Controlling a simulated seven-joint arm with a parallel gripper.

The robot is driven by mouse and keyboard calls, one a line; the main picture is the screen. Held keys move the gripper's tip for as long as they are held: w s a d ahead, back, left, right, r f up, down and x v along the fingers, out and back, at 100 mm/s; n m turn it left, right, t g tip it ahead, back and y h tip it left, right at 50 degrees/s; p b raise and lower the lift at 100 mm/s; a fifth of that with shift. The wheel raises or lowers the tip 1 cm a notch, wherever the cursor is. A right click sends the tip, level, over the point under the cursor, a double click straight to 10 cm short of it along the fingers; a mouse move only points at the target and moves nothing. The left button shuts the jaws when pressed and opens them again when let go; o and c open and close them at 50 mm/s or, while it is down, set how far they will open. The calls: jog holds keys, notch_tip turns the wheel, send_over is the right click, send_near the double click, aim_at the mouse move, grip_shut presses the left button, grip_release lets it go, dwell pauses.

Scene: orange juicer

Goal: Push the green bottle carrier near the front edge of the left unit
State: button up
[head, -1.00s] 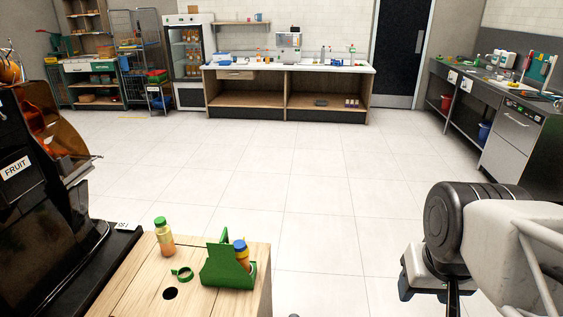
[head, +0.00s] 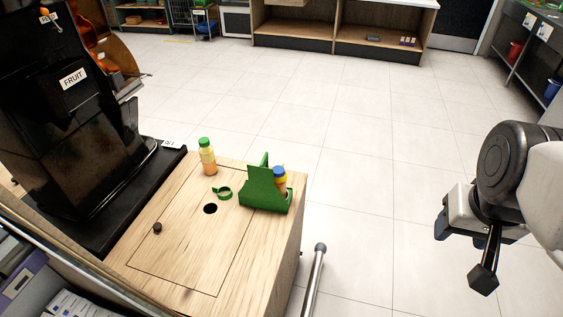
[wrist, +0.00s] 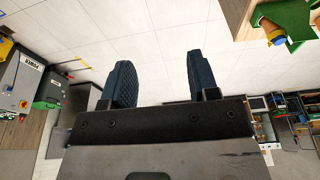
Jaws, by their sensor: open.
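The green bottle carrier (head: 262,194) stands upright on the wooden top of the unit, near its far right corner. A bottle with a blue cap and yellow band (head: 280,178) sits in it. The carrier also shows upside down at the top right of the wrist view (wrist: 290,20). My gripper (wrist: 160,80) is open and empty, its two dark padded fingers spread over bare floor. In the head view my gripper (head: 484,275) hangs at the right, well apart from the carrier and the unit.
On the wooden top (head: 190,255) are a green-capped orange bottle (head: 207,158), a green ring (head: 222,193), a dark round hole (head: 210,209) and a small knob (head: 157,228). The black juicer (head: 75,110) stands left. A metal rail (head: 314,280) rises beside the unit. Tiled floor is clear.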

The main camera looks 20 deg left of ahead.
dwell(0.4)
jog(key=shift+w+f, duration=0.1)
jog(key=c, duration=0.7)
jog(key=shift+w+a+f+n, duration=0.1)
jog(key=shift+f+n, duration=0.1)
jog(key=shift+n, duration=0.1)
jog(key=shift+c, duration=1.3)
jog(key=shift+w+f+n+g+h, duration=0.2)
jog(key=shift+f+n+g+h, duration=0.05)
jog(key=shift+n+g+h, duration=0.05)
grip_shut()
jog(key=w+a+f+n+t+h, duration=0.5)
jog(key=w+a+f+n+h, duration=0.6)
jog(key=w+a+n, duration=0.6)
jog(key=s+a+f+n+t+y, duration=0.2)
jog(key=a+n, duration=0.4)
jog(key=a, duration=0.3)
jog(key=s+a+f+n+t+y, duration=0.2)
jog(key=a+f+n+t+y, duration=0.3)
jog(key=a, duration=0.4)
jog(key=s+a+f+n+t+y, duration=0.3)
jog(key=a+f+n+t+y, duration=0.1)
jog(key=a+f+n, duration=0.3)
jog(key=shift+a+f+y, duration=0.2)
jog(key=shift+a+y, duration=0.2)
jog(key=shift+a, duration=0.75)
